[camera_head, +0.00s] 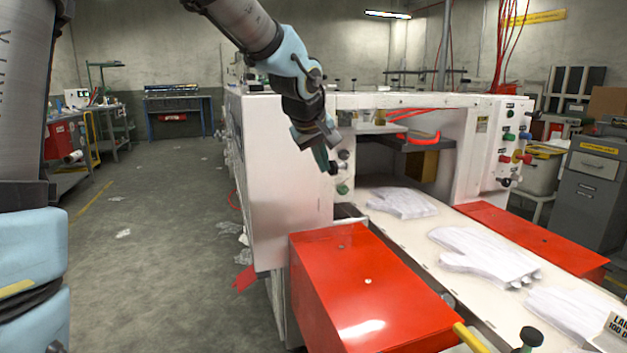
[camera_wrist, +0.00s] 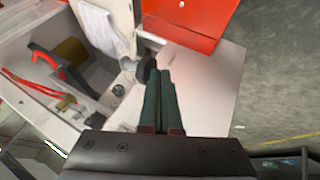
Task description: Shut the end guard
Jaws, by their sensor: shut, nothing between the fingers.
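The white machine (camera_head: 390,101) has a broad white panel (camera_head: 285,185) at its near left end. I take this panel for the end guard, but cannot tell how far it stands open. My gripper (camera_head: 331,166) is shut and empty, pointing down by the panel's right edge. In the wrist view its dark green fingertips (camera_wrist: 159,76) are close together beside a black knob (camera_wrist: 146,69). I cannot tell whether they touch it.
A red box cover (camera_head: 365,290) stands in front of the panel, and another red cover (camera_head: 530,240) lies across the bed. White gloves (camera_head: 480,255) lie on the bed between them. A control box with coloured knobs (camera_head: 510,145) is at right. The floor (camera_head: 160,240) at left is mostly clear.

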